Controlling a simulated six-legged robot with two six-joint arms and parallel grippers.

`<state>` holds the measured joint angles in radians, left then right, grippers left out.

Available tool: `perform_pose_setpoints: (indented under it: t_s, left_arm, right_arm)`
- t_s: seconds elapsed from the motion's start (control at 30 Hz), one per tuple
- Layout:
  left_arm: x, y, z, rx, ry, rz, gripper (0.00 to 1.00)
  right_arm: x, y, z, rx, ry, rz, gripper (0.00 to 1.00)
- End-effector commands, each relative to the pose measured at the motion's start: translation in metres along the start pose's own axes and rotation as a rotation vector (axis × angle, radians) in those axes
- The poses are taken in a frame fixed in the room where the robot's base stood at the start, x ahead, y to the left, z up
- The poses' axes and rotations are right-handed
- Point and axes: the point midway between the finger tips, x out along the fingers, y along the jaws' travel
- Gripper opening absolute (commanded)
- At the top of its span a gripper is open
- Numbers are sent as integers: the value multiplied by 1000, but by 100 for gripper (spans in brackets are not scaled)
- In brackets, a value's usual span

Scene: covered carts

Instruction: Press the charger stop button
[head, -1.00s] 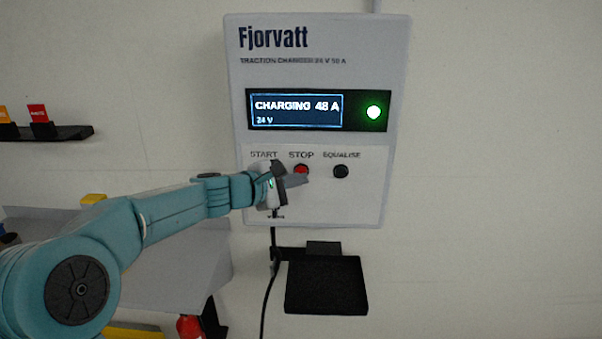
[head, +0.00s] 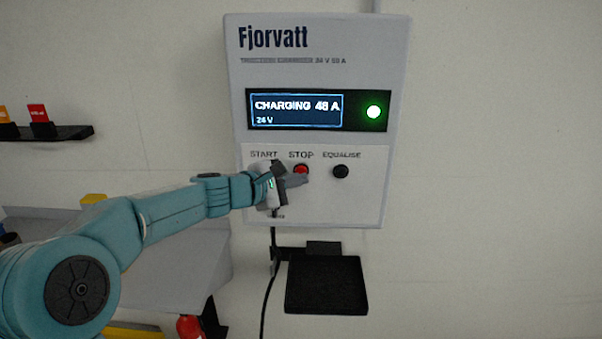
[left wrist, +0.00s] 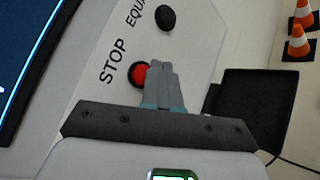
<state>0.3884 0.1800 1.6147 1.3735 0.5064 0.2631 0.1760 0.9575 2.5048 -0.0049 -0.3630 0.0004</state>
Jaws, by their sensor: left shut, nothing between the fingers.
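The charger (head: 320,45) is a pale grey wall box marked Fjorvatt. Its display (head: 297,110) reads CHARGING 48 A, 24 V, and a green lamp (head: 373,112) is lit beside it. The red stop button (head: 301,169) sits under the word STOP and also shows in the left wrist view (left wrist: 139,74). My left gripper (head: 304,180) is shut and empty, its fingertips just below the button in the head view. In the left wrist view the fingertips (left wrist: 159,65) overlap the button's edge; I cannot tell whether they touch it. My right gripper is not in view.
The black equalise button (head: 341,171) is right of the stop button. A black shelf (head: 325,285) is below the charger, with a cable (head: 268,305) hanging beside it. Orange-and-white cones (left wrist: 299,45) show in the left wrist view. The wall at right is clear.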

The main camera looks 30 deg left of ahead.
Motion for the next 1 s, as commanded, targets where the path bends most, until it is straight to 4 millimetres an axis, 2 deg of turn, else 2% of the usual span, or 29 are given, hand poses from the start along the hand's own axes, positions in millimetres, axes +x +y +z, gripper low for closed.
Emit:
perform_pose_setpoints:
  t_s: [1.0]
  left_arm:
    - [8, 6, -6, 0, 0, -1, 0]
  right_arm:
    - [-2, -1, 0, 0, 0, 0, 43]
